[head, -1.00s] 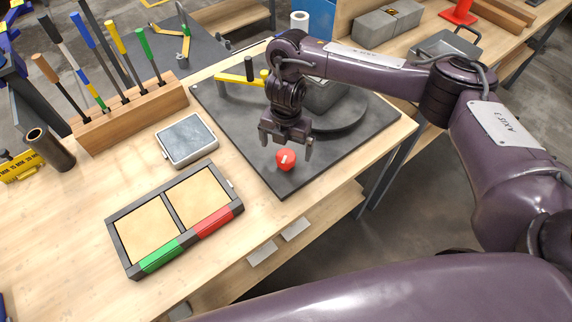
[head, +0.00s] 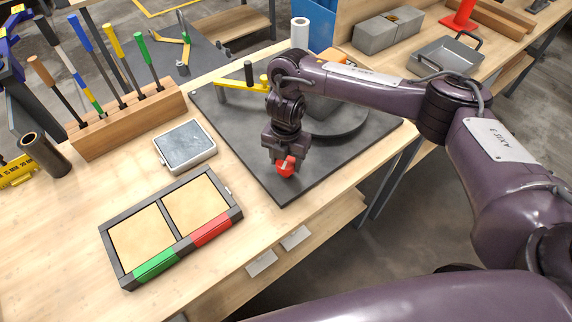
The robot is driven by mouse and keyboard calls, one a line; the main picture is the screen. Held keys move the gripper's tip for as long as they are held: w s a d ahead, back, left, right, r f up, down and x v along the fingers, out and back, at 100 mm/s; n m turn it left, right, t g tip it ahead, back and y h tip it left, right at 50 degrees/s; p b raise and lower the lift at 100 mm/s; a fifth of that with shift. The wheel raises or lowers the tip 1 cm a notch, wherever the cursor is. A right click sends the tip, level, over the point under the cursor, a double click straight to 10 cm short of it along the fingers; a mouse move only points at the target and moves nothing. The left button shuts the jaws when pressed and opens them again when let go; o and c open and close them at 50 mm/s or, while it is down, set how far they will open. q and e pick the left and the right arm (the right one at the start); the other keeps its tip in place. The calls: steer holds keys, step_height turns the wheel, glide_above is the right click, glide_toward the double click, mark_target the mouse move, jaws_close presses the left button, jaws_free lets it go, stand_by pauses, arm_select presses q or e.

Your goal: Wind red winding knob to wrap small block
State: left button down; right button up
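The red winding knob (head: 286,167) sits near the front corner of the dark turntable board (head: 285,190). My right gripper (head: 285,169) points down over the knob, with its fingers at the knob's sides; they look closed on it. A grey block (head: 325,117) is on the round turntable (head: 352,132), partly hidden behind my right arm. A yellow arm with a dark post (head: 240,84) stands at the board's back left. My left gripper is not in view.
A two-panel tray (head: 122,268) with green and red front pieces lies at the front left. A grey slab in a pale frame (head: 185,146) lies behind it. A wooden rack of tools (head: 130,124) stands at the left. Grey blocks (head: 385,30) sit at the back right.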

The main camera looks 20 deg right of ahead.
steer(key=c, duration=0.5)
steer(key=shift+f+n+b, duration=0.15)
steer(key=shift+n+b, duration=0.5)
steer(key=shift+n, duration=1.45)
steer(key=shift+n+b, duration=0.35)
steer(key=shift+n, duration=1.75)
